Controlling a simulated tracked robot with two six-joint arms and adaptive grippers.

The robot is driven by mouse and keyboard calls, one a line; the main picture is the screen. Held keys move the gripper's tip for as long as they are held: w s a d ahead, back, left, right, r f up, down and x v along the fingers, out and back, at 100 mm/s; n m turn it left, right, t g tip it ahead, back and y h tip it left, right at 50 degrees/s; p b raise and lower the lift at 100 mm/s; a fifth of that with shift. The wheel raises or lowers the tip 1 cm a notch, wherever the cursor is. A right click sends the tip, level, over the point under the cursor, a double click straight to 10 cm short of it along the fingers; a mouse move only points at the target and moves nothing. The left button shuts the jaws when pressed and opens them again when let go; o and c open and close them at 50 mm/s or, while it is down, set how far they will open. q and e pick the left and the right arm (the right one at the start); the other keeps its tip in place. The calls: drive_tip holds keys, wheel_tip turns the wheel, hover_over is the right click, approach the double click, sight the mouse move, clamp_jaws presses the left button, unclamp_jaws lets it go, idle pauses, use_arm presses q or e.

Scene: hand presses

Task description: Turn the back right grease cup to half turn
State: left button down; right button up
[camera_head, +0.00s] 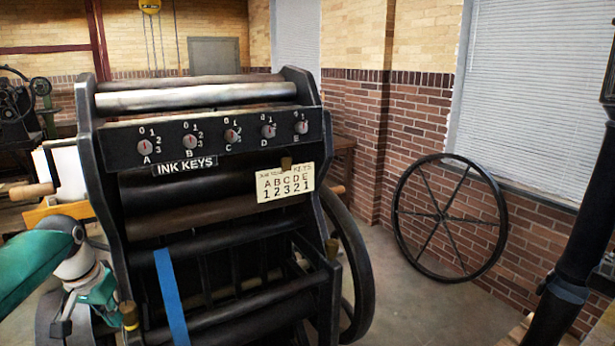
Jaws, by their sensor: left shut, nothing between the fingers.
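The black hand press (215,225) fills the middle of the view. A brass cup (332,248) sits on its right side frame, and another brass cup (129,314) sits low on its left side. A small brass piece (286,163) shows at the top of the card; I cannot tell whether it is a grease cup. I cannot tell which cup is the back right one or read any turn marks. My left gripper (65,318) is at the lower left, beside the press's left frame, shut and empty. It is apart from the right-hand cup. My right gripper is not in view.
A row of ink keys (231,136) and a card (285,182) are on the press front. A blue strap (170,295) hangs over the lower rollers. A flywheel (352,265) stands on the right side. A large spoked wheel (450,217) leans on the brick wall, with clear floor before it.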

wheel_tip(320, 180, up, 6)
drive_tip(key=p, duration=0.6)
